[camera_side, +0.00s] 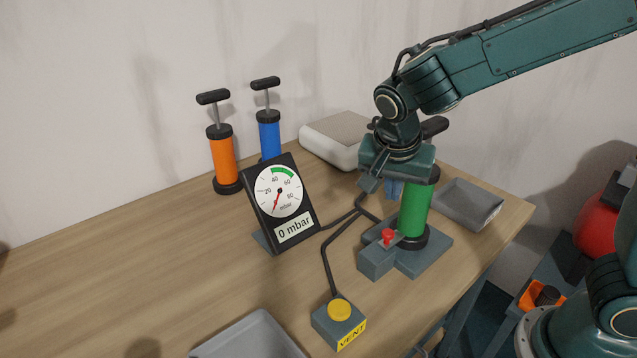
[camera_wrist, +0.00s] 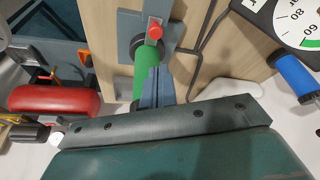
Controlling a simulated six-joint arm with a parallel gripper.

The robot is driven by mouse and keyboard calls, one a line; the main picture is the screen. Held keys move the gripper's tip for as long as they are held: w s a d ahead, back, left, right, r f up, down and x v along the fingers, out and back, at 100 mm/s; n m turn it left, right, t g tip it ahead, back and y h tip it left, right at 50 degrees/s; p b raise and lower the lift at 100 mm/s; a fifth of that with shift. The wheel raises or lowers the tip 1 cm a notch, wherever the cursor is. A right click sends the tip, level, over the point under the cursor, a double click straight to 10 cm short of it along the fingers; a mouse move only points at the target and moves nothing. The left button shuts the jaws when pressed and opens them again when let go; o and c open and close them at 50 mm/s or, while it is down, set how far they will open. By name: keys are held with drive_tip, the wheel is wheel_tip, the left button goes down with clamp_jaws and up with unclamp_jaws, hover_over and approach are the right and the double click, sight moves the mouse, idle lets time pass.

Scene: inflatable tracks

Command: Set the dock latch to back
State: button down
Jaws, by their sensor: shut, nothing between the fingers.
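The dock (camera_side: 428,260) is a grey plate and block near the table's right side. The green pump (camera_side: 414,208) stands upright in it, its handle partly hidden by my gripper. The dock latch (camera_side: 388,236) is a short lever with a red knob on the block, left of the pump's foot. Its red knob also shows in the wrist view (camera_wrist: 155,31), beyond the green pump (camera_wrist: 146,62). I cannot tell which setting it is at. My gripper (camera_side: 392,190) is above and beside the pump's upper part, fingers pointing down, shut and empty, apart from the latch.
A gauge (camera_side: 283,198) reading 0 mbar and a yellow-button vent box (camera_side: 339,320) stand left, joined by black hoses. Orange (camera_side: 223,160) and blue (camera_side: 269,135) pumps stand behind. A grey tray (camera_side: 470,201) lies right of the dock. The table's edge is close in front.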

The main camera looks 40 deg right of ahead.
drive_tip(key=shift+f, duration=0.15)
drive_tip(key=shift+x, duration=4.85)
drive_tip(key=shift+a, duration=0.1)
drive_tip(key=shift+a, duration=1.7)
drive_tip(key=v, duration=1)
drive_tip(key=shift+d, duration=0.1)
